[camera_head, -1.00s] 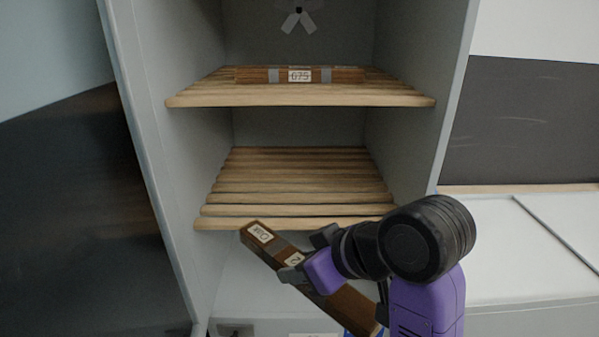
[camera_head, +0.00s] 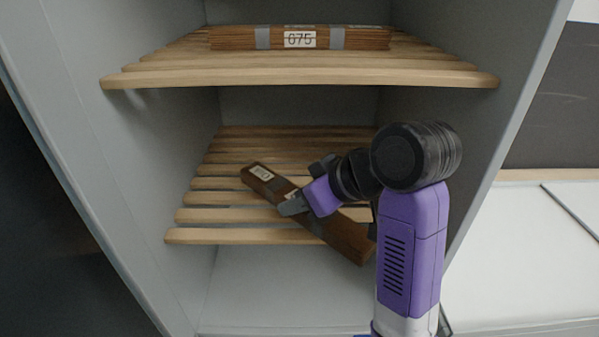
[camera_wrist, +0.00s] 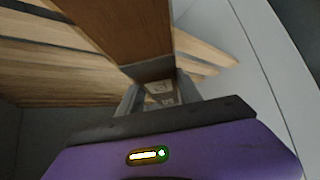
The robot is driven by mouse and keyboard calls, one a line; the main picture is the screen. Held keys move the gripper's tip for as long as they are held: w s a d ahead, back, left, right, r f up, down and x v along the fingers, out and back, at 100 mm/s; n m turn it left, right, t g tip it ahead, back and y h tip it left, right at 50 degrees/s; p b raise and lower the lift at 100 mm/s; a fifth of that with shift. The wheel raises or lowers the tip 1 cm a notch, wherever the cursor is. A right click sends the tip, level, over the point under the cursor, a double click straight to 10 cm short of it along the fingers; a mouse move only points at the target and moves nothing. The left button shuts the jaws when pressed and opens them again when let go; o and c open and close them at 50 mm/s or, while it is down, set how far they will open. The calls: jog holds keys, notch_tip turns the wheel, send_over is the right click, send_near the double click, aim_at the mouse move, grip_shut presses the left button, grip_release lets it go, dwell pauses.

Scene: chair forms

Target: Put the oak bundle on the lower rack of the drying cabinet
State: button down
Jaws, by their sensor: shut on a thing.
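The oak bundle (camera_head: 345,234) is a dark brown wooden bar with white labels and a grey band. My gripper (camera_head: 293,204) is shut on it near its middle. The bundle lies slantwise in the picture, its far left end in front of the lower rack's slats and its near right end in front of the rack's front edge. I cannot tell if it touches the slats. The lower rack (camera_head: 190,237) of pale wooden slats is otherwise empty. In the wrist view the bundle (camera_wrist: 125,35) runs up from the jaws, with rack slats (camera_wrist: 50,75) behind it.
The upper rack (camera_head: 300,78) holds a banded wooden bundle (camera_head: 355,39) labelled 075, above my gripper. The cabinet's left wall (camera_head: 130,150) and right wall (camera_head: 520,110) flank the racks. Free slats lie left of and behind the held bundle. A white counter (camera_head: 530,270) is at right.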

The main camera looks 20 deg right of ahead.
jog(key=w+d, duration=0.1)
jog(key=w, duration=0.3)
jog(key=w+d, duration=0.1)
jog(key=w, duration=0.3)
jog(key=w+d+b, duration=0.1)
jog(key=w+d, duration=0.1)
jog(key=w, duration=0.3)
jog(key=shift+d, duration=0.1)
jog(key=shift+f+p, duration=0.35)
jog(key=shift+f, duration=1.4)
jog(key=shift+f, duration=0.15)
jog(key=c, duration=0.8)
grip_release()
